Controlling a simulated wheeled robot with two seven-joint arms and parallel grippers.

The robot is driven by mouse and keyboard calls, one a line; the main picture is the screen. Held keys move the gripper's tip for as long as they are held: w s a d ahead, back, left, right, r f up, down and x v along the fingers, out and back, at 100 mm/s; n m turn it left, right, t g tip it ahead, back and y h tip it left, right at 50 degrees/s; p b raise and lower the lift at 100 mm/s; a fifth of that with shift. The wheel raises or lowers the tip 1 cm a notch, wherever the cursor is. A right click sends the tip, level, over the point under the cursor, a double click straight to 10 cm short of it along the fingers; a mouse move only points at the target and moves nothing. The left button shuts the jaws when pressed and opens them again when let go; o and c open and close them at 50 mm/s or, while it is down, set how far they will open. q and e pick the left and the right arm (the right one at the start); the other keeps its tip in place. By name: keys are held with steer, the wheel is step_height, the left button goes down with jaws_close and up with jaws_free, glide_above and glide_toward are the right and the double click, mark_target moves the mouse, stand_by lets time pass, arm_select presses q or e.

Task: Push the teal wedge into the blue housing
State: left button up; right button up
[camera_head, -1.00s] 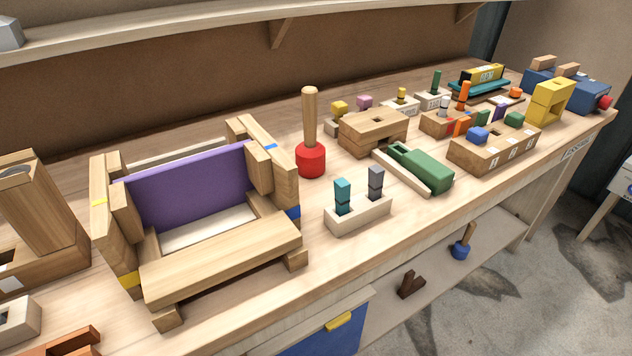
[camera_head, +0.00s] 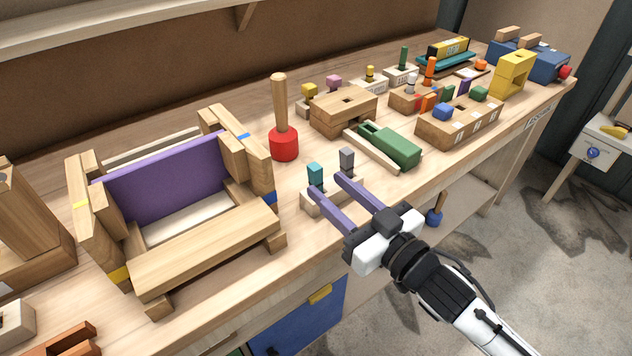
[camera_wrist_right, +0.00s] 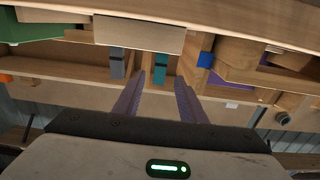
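The teal wedge (camera_head: 315,175) stands upright in a pale wooden block (camera_head: 311,206), beside a grey wedge (camera_head: 347,160). My right gripper (camera_head: 326,181) is open, its two purple fingers reaching toward the block from the front. In the right wrist view the teal wedge (camera_wrist_right: 160,68) shows between the tips of the open fingers (camera_wrist_right: 160,78), and the grey wedge (camera_wrist_right: 117,64) is to their left. I cannot tell whether a finger touches either wedge. Blue marks (camera_head: 269,198) show on the right side board of the wooden frame with a purple panel (camera_head: 165,180). My left gripper is not seen.
A red-based mallet (camera_head: 283,142) stands behind the block, near the frame. A green piece (camera_head: 392,148) and a hollow wooden box (camera_head: 342,108) are to the right. Bench top is bare between the frame and the block. The bench's front edge is close.

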mark_target(318, 175)
steer(key=shift+r+p+x, duration=0.15)
steer(key=shift+p+x, duration=0.05)
steer(key=shift+x, duration=1.2)
steer(key=shift+r+p+x, duration=0.15)
steer(key=shift+x, duration=1.2)
jaws_close()
